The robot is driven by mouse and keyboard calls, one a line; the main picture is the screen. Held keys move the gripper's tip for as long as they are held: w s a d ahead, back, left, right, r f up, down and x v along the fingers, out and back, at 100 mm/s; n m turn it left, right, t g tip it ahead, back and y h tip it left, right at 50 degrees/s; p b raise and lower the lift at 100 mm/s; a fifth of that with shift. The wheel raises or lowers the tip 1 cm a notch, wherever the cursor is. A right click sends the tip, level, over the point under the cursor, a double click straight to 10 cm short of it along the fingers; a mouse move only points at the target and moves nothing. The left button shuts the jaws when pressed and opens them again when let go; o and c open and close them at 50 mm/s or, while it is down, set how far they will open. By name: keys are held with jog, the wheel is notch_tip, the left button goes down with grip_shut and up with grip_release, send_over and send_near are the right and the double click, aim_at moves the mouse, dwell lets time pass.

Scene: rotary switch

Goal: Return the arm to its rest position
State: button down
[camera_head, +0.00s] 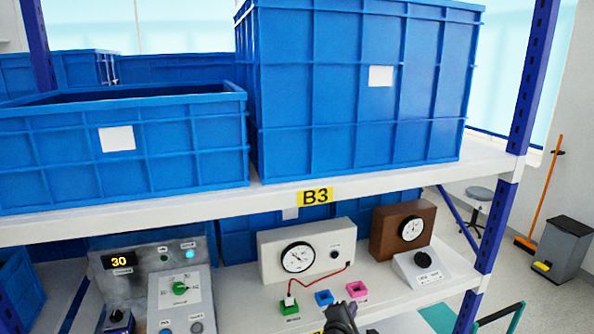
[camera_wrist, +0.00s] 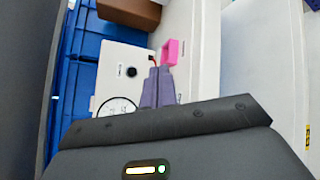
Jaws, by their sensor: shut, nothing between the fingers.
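My gripper (camera_head: 340,316) shows at the bottom edge of the head view, in front of the lower shelf. In the wrist view its two purple-grey fingers (camera_wrist: 158,84) are together and hold nothing. A sloped grey box with a black rotary knob (camera_head: 422,260) stands on the shelf to the right, apart from my gripper. A panel with a green knob (camera_head: 180,288) stands to the left. Most of my arm is out of view.
The lower shelf also holds a white gauge box (camera_head: 306,250), a brown gauge box (camera_head: 403,230), and small green (camera_head: 289,307), blue (camera_head: 324,298) and pink (camera_head: 357,289) blocks. Blue crates (camera_head: 360,90) fill the upper shelf. A blue post (camera_head: 500,220) bounds the right.

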jog(key=s+d+f+m+g+y, duration=0.1)
jog(key=s+d+f+m+g, duration=0.25)
jog(key=s+m, duration=0.2)
jog(key=s+d+f+m+g, duration=0.2)
jog(key=s+f+m+g, duration=0.1)
jog(key=s+m+g, duration=0.25)
jog(key=s+a+r+m+g+y, duration=0.1)
jog(key=s+a+r+m+y, duration=0.1)
jog(key=s+r, duration=0.5)
jog(key=s+a+r+m+g+y, duration=0.1)
jog(key=s+a+r+m+y, duration=0.2)
jog(key=s+r+m, duration=0.3)
jog(key=s, duration=0.3)
jog(key=shift+s+r+y, duration=0.15)
jog(key=shift+r+y, duration=0.25)
